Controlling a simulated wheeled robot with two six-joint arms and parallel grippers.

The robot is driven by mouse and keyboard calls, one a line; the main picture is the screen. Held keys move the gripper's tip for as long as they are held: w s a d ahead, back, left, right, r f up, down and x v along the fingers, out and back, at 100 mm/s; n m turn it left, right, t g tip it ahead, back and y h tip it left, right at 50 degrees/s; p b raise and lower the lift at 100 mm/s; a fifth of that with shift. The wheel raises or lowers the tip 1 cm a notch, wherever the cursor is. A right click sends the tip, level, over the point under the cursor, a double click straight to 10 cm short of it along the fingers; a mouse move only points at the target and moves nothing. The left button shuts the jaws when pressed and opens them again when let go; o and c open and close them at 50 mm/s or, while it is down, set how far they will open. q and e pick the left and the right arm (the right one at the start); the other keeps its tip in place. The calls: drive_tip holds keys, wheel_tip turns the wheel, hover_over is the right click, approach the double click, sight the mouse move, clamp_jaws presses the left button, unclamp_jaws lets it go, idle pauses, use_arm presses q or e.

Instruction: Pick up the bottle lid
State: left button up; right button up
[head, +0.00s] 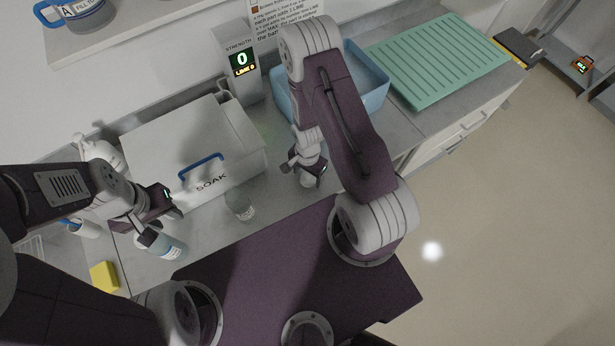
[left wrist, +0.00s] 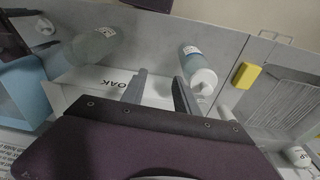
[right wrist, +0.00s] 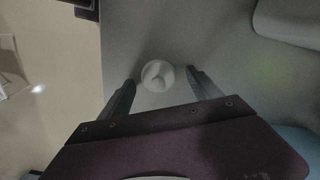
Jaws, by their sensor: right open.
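A small round whitish lid (right wrist: 157,75) lies on the grey counter, centred ahead of my right gripper's two fingers in the right wrist view. In the head view the lid (head: 308,182) is partly hidden under my right gripper (head: 305,170). That gripper is open, its fingers apart with the lid between and beyond them; I cannot tell the remaining height. A clear, labelled bottle or jar (head: 240,205) stands on the counter left of it. My left gripper (head: 157,215) is open and empty, near a labelled bottle (head: 170,247) with a white top.
A white box marked SOAK (head: 190,140) with a blue handle stands behind the counter strip. A blue basin (head: 375,85) and a green ribbed mat (head: 440,60) are at the right. A yellow sponge (head: 104,276) lies at the left. A strength display (head: 240,65) stands at the back.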

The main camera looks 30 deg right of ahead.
drive_tip(key=shift+s, duration=0.1)
drive_tip(key=c, duration=1.4)
drive_tip(key=shift+r, duration=0.1)
